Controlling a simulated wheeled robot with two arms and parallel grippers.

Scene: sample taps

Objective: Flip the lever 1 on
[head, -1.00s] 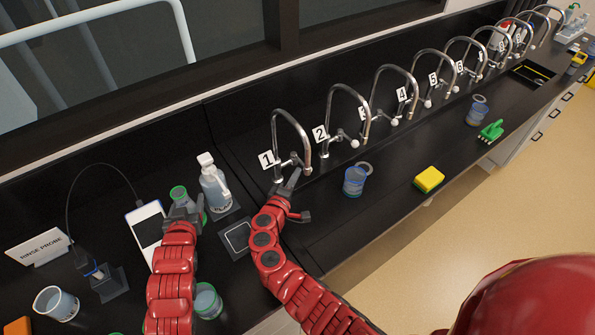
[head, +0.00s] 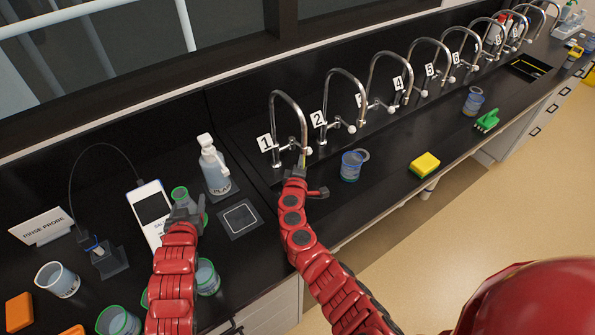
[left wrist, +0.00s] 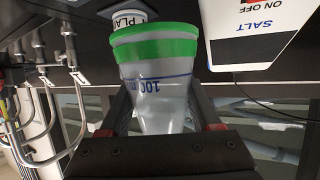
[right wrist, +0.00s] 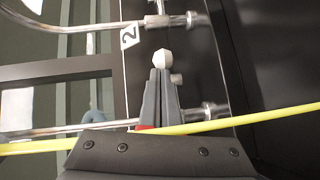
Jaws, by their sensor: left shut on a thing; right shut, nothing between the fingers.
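My left gripper (head: 183,212) is shut on a green-rimmed cup (head: 180,194), which also shows upside down in the left wrist view (left wrist: 155,50).
A yellow strand (right wrist: 280,115) crosses the right wrist view; I cannot tell what it is. Tap 2 (head: 345,72) stands to the right. A blue cup (head: 351,167), yellow sponge (head: 425,164) and plain bottle (head: 214,168) stand on the black counter. A salt meter (head: 150,208) is at left.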

